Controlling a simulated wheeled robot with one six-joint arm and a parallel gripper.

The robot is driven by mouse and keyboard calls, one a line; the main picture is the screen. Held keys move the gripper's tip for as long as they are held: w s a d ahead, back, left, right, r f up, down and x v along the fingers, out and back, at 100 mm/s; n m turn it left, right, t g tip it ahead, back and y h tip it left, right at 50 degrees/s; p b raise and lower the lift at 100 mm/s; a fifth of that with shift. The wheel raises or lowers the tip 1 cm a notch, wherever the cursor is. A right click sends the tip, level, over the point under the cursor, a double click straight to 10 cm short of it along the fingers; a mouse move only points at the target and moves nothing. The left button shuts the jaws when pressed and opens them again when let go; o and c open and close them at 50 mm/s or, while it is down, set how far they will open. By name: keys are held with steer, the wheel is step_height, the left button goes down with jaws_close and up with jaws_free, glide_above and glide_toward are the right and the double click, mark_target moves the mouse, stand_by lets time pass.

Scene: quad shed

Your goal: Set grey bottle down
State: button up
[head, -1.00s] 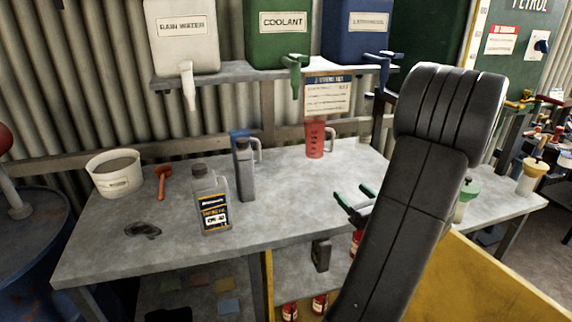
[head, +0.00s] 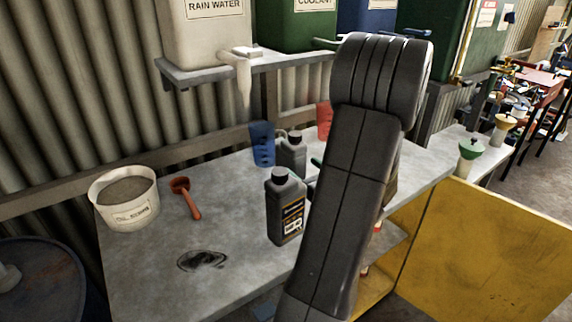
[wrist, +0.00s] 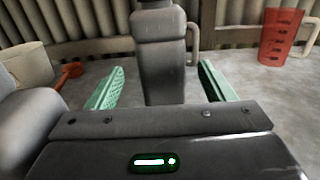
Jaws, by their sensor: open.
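Two grey bottles stand upright on the bench (head: 150,275). The front grey bottle (head: 285,212) has a black cap and a dark label; the rear grey bottle (head: 292,157) is just behind it. In the wrist view a grey bottle (wrist: 162,60), apparently the rear one, stands upright between the green fingers of my open gripper (wrist: 160,88). Gaps show on both sides of it, so the fingers do not grip it. A blurred grey shape fills the left foreground there. In the head view my arm hides most of the gripper.
A blue jug (head: 262,145) and a red jug (head: 324,120) stand behind the bottles. Containers sit on a shelf (head: 210,75) above. A yellow panel (head: 470,255) is at right.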

steer(key=p+x, duration=0.2)
steer(key=x, duration=0.5)
steer(key=shift+d, duration=0.1)
steer(key=shift+f, duration=0.1)
steer(key=shift+c, duration=0.3)
steer(key=c, duration=1.4)
jaws_close()
